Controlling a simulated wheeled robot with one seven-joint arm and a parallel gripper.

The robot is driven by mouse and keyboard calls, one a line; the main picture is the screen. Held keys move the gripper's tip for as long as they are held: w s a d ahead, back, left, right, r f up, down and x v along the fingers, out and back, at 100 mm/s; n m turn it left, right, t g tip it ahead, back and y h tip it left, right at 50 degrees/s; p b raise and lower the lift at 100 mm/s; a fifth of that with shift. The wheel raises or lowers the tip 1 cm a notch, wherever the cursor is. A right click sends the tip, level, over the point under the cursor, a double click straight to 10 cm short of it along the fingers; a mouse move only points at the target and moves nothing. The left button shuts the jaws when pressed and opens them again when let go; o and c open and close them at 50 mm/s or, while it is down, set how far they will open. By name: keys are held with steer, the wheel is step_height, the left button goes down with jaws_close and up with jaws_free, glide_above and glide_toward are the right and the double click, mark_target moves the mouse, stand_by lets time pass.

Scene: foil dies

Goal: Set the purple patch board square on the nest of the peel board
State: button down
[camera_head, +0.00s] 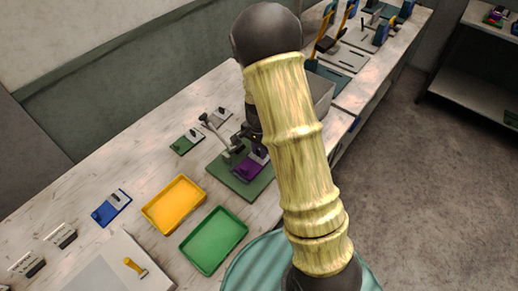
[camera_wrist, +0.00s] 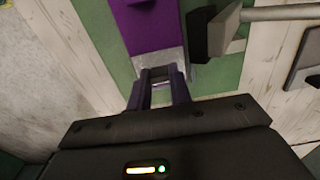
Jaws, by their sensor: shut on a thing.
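The purple patch board (camera_head: 250,167) is over the green peel board (camera_head: 224,178) in the head view. In the wrist view the purple board (camera_wrist: 150,25) runs off the top edge, with a pale grey end strip (camera_wrist: 158,60) towards me. My gripper (camera_wrist: 160,76) is shut on this board at its grey end. Green peel board surface (camera_wrist: 108,25) shows on both sides of the purple board. I cannot tell whether the purple board touches the peel board, and the nest is hidden. A grey bar with a dark pad (camera_wrist: 215,35) is close to the right of the purple board.
The yellow tray (camera_head: 148,208) and green tray (camera_head: 190,258) are in front of the peel board. Small green (camera_head: 183,145) and blue (camera_head: 105,212) boards lie on the bench. A grey bin (camera_head: 322,90) stands behind my arm, which hides part of the bench.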

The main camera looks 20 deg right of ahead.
mark_target(259, 152)
steer(key=shift+f, duration=0.15)
steer(key=c, duration=1.3)
jaws_free()
step_height(259, 152, up, 12)
steer(key=shift+r+b, duration=0.2)
steer(key=shift+b, duration=0.3)
